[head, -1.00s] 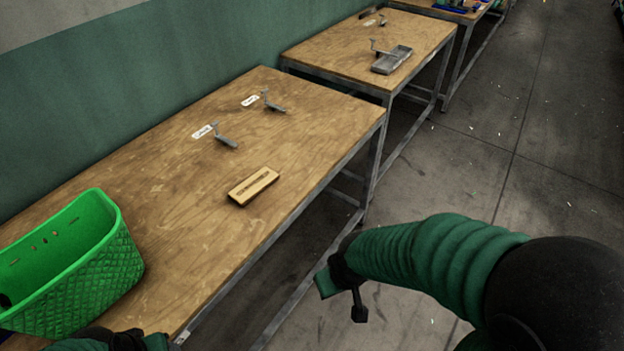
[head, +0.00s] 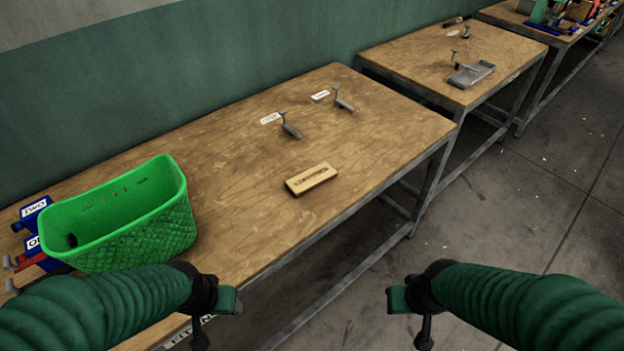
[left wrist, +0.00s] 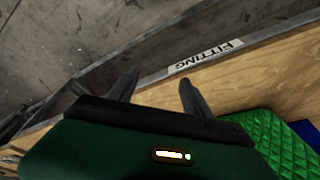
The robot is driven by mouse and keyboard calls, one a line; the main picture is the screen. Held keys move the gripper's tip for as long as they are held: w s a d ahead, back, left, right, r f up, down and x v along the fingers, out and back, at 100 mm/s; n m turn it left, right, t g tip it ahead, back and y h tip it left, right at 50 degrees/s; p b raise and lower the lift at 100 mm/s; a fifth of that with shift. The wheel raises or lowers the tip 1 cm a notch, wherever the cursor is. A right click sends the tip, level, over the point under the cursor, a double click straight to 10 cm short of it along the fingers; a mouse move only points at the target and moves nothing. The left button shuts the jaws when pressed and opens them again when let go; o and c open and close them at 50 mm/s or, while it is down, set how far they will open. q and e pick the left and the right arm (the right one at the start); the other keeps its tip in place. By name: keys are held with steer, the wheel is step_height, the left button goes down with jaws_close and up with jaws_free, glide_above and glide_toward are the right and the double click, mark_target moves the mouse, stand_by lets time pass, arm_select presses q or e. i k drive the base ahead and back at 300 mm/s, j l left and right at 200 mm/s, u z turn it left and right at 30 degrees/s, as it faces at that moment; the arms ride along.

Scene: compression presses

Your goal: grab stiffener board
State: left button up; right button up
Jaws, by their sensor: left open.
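The likely stiffener board is a small pale wooden block (head: 311,179) with dark markings on top. It lies flat near the front edge of the nearest wooden table (head: 235,170). My left gripper (head: 222,308) is by the table's front edge, nearer to me than the board and to its left. In the left wrist view its two fingers are apart and nothing is between them (left wrist: 160,85). My right gripper (head: 408,312) is over the floor, to the right of the table and apart from the board; its opening cannot be made out.
A green basket (head: 150,235) stands on the table's left part, beside blue and red items (head: 38,235). Two grey metal handled pieces (head: 291,128) (head: 343,102) with white labels sit behind the board. Another table (head: 420,65) with a grey tray (head: 471,75) stands farther right.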

mark_target(300, 185)
steer(key=i+l+u, duration=0.15)
steer(key=u, duration=0.35)
steer(key=l+u, duration=0.2)
steer(key=u, duration=0.3)
steer(key=i+l+u, duration=0.1)
steer(key=l+u, duration=0.2)
steer(key=u, duration=0.2)
steer(key=l+u, duration=0.15)
steer(key=l, duration=0.6)
steer(key=l+u, duration=0.15)
steer(key=l, duration=0.55)
steer(key=l+u, duration=0.15)
steer(key=l, duration=0.6)
steer(key=k+l+u, duration=0.15)
steer(key=l, duration=0.55)
